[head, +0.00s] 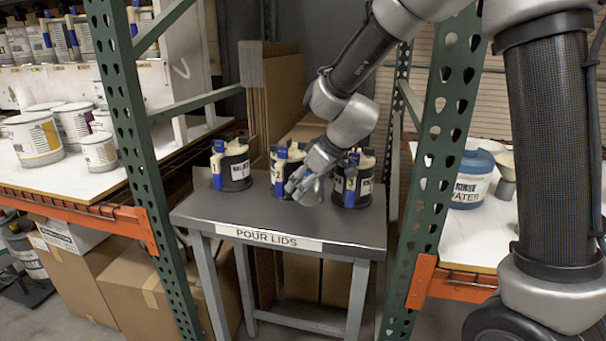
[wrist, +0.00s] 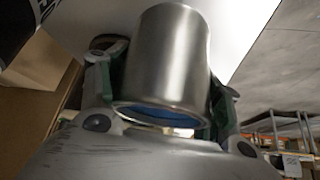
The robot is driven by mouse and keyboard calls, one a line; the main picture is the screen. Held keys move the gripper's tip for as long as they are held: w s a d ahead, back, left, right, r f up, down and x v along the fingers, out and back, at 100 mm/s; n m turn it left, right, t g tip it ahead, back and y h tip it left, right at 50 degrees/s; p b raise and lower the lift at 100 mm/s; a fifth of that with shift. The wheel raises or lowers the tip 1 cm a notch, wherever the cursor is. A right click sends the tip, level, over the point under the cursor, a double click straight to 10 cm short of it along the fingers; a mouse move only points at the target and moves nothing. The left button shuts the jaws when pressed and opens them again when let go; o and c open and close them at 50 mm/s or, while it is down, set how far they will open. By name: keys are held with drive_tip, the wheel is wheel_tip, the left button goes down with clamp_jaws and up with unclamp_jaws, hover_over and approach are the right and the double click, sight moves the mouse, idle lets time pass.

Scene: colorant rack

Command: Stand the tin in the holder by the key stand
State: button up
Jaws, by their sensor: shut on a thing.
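A plain silver metal tin (wrist: 162,55) fills the middle of the wrist view, with a blue patch at its near end. My gripper (wrist: 160,88) is shut on it, with one dark green finger pad on each side. In the head view my gripper (head: 300,184) hangs over the small grey table, in front of the black containers. The tin is hard to make out there. I cannot pick out a key stand or an empty holder in either view.
The grey table (head: 210,213) labelled POUR LIDS carries three black containers with blue-handled lids, at left (head: 236,172), middle (head: 281,165) and right (head: 365,190). Green rack posts (head: 128,110) flank it. A blue rinse water tub (head: 468,185) stands on the right shelf.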

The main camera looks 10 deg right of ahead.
sight(305, 197)
drive_tip(key=shift+f, duration=2.1)
drive_tip(key=o, duration=1.3)
drive_tip(key=shift+f, duration=0.1)
drive_tip(key=shift+c, duration=0.2)
